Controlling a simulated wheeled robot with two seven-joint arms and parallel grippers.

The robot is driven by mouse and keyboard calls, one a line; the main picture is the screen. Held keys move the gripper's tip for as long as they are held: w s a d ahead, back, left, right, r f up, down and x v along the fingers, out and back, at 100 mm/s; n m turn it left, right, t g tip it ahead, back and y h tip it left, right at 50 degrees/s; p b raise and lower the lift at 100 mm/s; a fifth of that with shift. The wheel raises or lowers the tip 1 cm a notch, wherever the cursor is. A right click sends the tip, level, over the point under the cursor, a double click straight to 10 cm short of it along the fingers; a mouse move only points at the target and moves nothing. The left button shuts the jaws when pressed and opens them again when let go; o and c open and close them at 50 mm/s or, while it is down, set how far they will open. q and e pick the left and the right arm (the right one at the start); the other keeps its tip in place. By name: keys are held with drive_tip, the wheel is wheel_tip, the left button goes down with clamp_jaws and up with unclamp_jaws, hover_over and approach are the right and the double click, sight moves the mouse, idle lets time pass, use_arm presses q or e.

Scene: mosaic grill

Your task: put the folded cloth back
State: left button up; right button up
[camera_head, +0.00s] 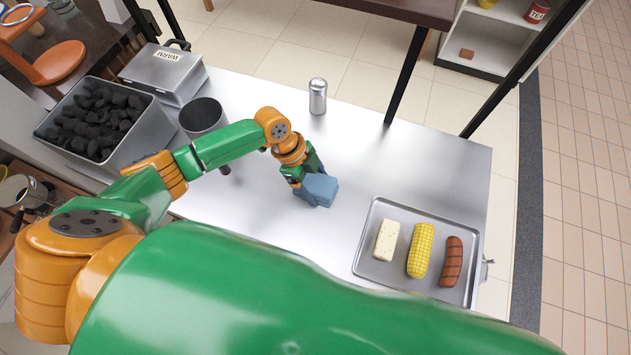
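The folded cloth (321,188) is a small blue block-like bundle near the middle of the metal table (420,160). My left gripper (311,190) reaches in from the left, points down and is at the cloth. Its fingers appear shut on the cloth, though the cloth partly hides them. I cannot tell whether the cloth touches the tabletop or hangs just above it. My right gripper is not in view.
A tray (380,212) with cheese, corn and a sausage lies at the right. A shaker (317,97) stands behind the cloth. A dark pot (203,117), charcoal bin (150,135) and metal box (165,72) stand left. The table's middle right is clear.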

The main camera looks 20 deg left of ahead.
use_arm(q)
drive_tip(key=shift+o, duration=1.1)
drive_tip(key=shift+r, duration=0.2)
drive_tip(key=v, duration=1.2)
drive_tip(key=shift+b, duration=0.4)
